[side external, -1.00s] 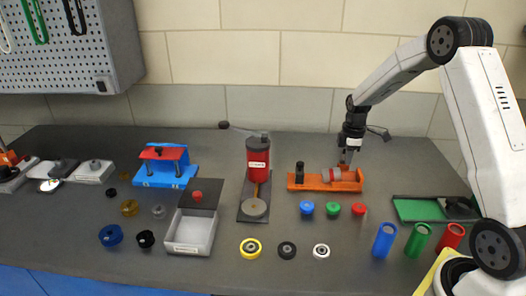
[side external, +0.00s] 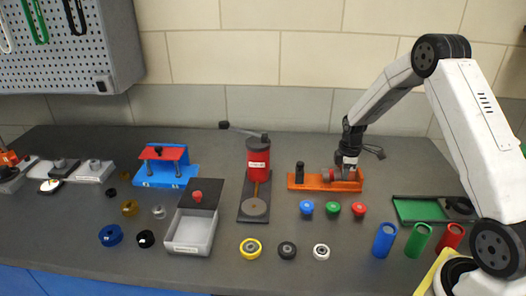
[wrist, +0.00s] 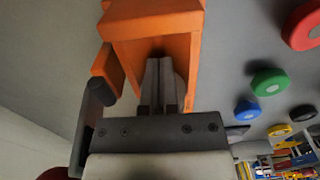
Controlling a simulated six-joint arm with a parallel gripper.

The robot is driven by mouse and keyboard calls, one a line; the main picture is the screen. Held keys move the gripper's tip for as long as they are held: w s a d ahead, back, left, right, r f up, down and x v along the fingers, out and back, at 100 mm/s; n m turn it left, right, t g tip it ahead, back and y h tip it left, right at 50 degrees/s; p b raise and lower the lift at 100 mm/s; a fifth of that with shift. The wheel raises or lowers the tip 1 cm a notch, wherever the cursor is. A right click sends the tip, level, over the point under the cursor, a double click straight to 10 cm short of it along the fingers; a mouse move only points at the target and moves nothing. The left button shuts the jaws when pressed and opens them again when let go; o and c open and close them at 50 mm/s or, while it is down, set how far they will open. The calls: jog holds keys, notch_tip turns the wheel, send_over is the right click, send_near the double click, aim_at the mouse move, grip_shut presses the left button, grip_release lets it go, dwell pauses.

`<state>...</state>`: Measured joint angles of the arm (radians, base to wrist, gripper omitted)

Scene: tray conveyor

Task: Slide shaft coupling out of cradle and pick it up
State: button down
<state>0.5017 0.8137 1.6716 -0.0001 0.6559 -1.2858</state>
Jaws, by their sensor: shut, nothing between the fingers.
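The shaft coupling (side external: 327,173), a red and grey cylinder, lies in the orange cradle (side external: 312,187) in the side external view. My gripper (side external: 346,174) is low over the cradle's right part, just right of the coupling's visible end, and hides part of it. Whether it touches the coupling cannot be told. In the wrist view my gripper's fingers (wrist: 160,88) are together and empty, in front of the orange cradle (wrist: 150,22). The coupling is not clearly visible there.
A black post (side external: 299,170) stands on the cradle's left end. Blue (side external: 307,207), green (side external: 333,208) and red (side external: 359,209) knobs lie in front. A green tray (side external: 417,210) lies right.

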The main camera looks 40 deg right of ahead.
aim_at(337, 171)
jog(key=shift+w+a, duration=0.85)
jog(key=shift+a, duration=0.05)
jog(key=shift+r, duration=0.1)
jog(key=shift+r, duration=4.95)
jog(key=shift+s+a+r, duration=0.1)
jog(key=shift+a, duration=0.35)
jog(key=s+a+m+t, duration=0.1)
jog(key=s+a+m, duration=0.3)
jog(key=s+a, duration=0.4)
jog(key=s+a+m+t, duration=0.1)
jog(key=s+a+m, duration=0.4)
jog(key=a, duration=0.7)
jog(key=s, duration=0.2)
jog(key=shift+s+a+r+t, duration=0.25)
jog(key=shift+s+t, duration=0.05)
jog(key=shift+s, duration=0.05)
